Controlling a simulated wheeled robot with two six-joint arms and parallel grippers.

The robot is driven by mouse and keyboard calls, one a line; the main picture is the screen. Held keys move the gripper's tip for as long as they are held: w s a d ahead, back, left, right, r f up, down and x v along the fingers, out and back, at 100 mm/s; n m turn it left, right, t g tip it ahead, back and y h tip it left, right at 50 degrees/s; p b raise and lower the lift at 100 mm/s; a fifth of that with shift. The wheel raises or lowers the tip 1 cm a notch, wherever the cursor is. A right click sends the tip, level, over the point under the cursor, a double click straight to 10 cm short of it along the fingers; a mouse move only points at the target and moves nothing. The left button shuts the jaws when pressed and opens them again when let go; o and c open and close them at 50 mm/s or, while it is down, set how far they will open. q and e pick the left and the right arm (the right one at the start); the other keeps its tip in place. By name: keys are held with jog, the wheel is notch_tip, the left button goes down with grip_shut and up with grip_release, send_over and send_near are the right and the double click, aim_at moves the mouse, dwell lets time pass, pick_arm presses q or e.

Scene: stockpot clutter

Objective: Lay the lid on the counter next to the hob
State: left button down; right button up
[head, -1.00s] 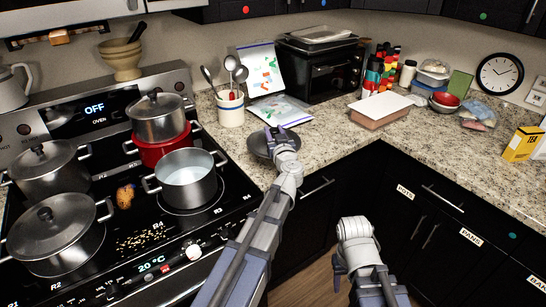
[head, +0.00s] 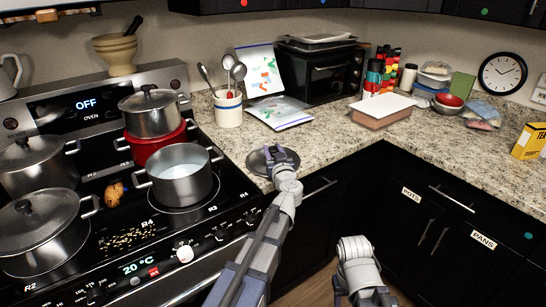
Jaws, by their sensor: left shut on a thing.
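The dark round lid (head: 258,162) is at the counter's front edge, just right of the hob. My left gripper (head: 274,153) is shut on it from above. The lid looks roughly level and low over the granite; I cannot tell whether it touches. The gripper hides part of it. The hob (head: 140,210) is at left, and an open steel pot (head: 180,185) with pale liquid stands nearest the lid. The granite counter (head: 325,140) is to the right of the hob. My right arm shows at bottom centre, but its gripper is hidden.
Three lidded pots stand on the hob, one in a red pot (head: 160,148). Behind the lid are a utensil crock (head: 229,110) and a plastic bag (head: 280,112). Bare granite lies between lid and box.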

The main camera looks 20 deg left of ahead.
pick_arm(q)
jog(key=shift+f, duration=0.15)
jog(key=shift+c, duration=2.3)
grip_release()
jog(key=shift+r, duration=0.2)
jog(key=v, duration=1.2)
